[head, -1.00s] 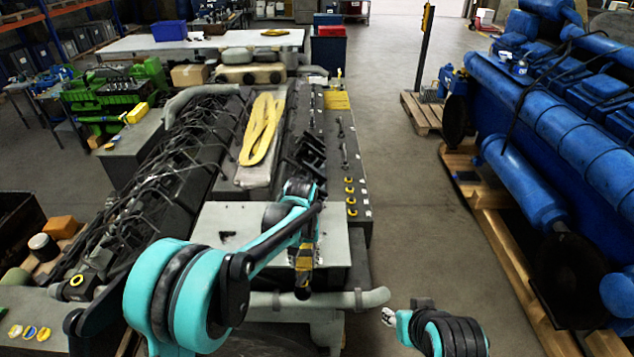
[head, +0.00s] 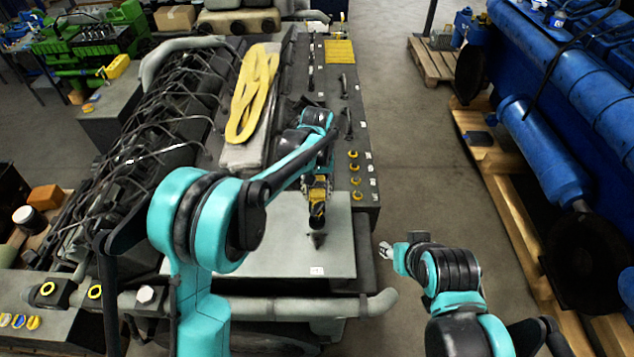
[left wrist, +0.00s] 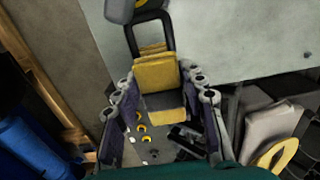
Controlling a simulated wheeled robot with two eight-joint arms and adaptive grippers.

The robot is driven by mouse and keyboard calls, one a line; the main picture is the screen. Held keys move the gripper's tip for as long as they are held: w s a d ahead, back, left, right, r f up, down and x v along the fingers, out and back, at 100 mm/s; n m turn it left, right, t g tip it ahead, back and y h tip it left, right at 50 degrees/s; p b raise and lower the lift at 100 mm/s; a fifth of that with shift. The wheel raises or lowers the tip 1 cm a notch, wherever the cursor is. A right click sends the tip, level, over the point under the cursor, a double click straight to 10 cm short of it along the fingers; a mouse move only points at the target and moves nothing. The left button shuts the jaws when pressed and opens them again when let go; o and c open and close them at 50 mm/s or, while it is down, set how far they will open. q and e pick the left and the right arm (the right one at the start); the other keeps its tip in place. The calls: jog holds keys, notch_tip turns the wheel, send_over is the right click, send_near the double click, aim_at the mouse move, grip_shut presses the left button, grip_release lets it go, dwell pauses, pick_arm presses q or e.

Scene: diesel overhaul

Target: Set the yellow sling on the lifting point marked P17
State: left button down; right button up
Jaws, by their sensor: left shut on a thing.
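A longer yellow looped strap (head: 240,112) lies on the engine top behind. A small white label (head: 317,271) is on the plate's front edge; its text is unreadable, so I cannot pick out P17. My right gripper (head: 386,251) is low on the right, its fingers too small to judge.
Several yellow rings (head: 354,167) with small labels line the engine's right side. Yellow rings (head: 95,292) also show at front left. A pipe (head: 290,308) crosses the front. A blue engine (head: 545,150) stands on pallets at right, with clear floor (head: 420,170) between.

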pick_arm(q)
notch_tip(320, 180, down, 6)
jog(key=b, duration=0.3)
jog(key=shift+f+b, duration=0.15)
jog(key=shift+b, duration=0.25)
jog(key=shift+f, duration=0.35)
jog(key=shift+r, duration=0.1)
jog(key=shift+b, duration=0.6)
jog(key=shift+f+b, duration=0.8)
jog(key=shift+f, duration=0.1)
dwell(0.6)
jog(key=c, duration=0.8)
grip_release()
jog(key=shift+s, duration=0.1)
